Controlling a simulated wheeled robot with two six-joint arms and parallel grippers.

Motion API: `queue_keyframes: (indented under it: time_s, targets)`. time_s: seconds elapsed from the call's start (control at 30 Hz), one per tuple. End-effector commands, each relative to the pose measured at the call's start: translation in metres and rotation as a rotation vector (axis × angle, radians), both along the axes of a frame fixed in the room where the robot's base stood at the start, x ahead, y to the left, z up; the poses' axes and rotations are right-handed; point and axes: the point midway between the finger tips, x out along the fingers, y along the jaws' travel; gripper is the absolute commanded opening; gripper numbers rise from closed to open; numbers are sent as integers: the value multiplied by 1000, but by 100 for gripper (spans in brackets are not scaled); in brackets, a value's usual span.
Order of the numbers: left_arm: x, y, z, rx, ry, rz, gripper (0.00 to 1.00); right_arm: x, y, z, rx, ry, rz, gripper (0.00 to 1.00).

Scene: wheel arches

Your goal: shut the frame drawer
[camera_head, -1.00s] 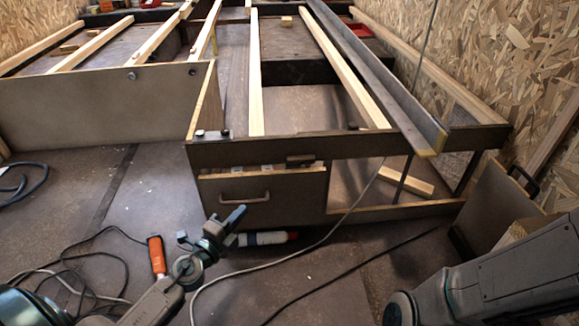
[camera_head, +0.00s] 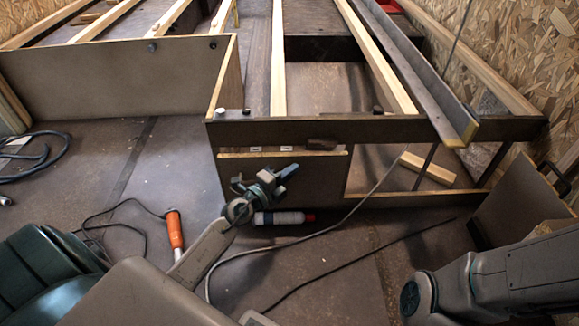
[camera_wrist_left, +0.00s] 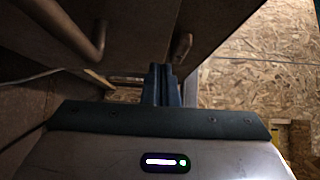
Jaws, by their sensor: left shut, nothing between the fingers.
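The frame drawer (camera_head: 318,180) sits in the left bay of the dark wooden frame (camera_head: 385,129). Its pale top edge stands forward of the frame rail, with a narrow gap showing pale bits, so it is slightly open. My left gripper (camera_head: 287,171) is in front of the drawer's upper part, shut and empty; it hides the handle in the head view. In the left wrist view the bar handle (camera_wrist_left: 98,42) is at upper left, and the shut fingers (camera_wrist_left: 161,78) are right of it, apart from it. Contact with the drawer front cannot be told. My right gripper is out of view.
A white bottle with a red cap (camera_head: 283,217) and an orange-handled tool (camera_head: 174,229) lie on the floor, with cables around. A loose panel (camera_head: 515,205) leans at right.

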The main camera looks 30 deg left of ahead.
Motion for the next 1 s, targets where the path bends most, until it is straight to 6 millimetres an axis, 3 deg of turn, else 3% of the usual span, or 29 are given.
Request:
queue_keyframes:
  time_s: [0.2, 0.63, 1.0]
  targets:
    - [18, 12, -2, 1, 0, 1, 0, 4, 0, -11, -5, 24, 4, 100]
    - [22, 14, -1, 0, 0, 1, 0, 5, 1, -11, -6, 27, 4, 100]
    - [62, 39, -1, 0, -1, 2, 0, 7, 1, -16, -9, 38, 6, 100]
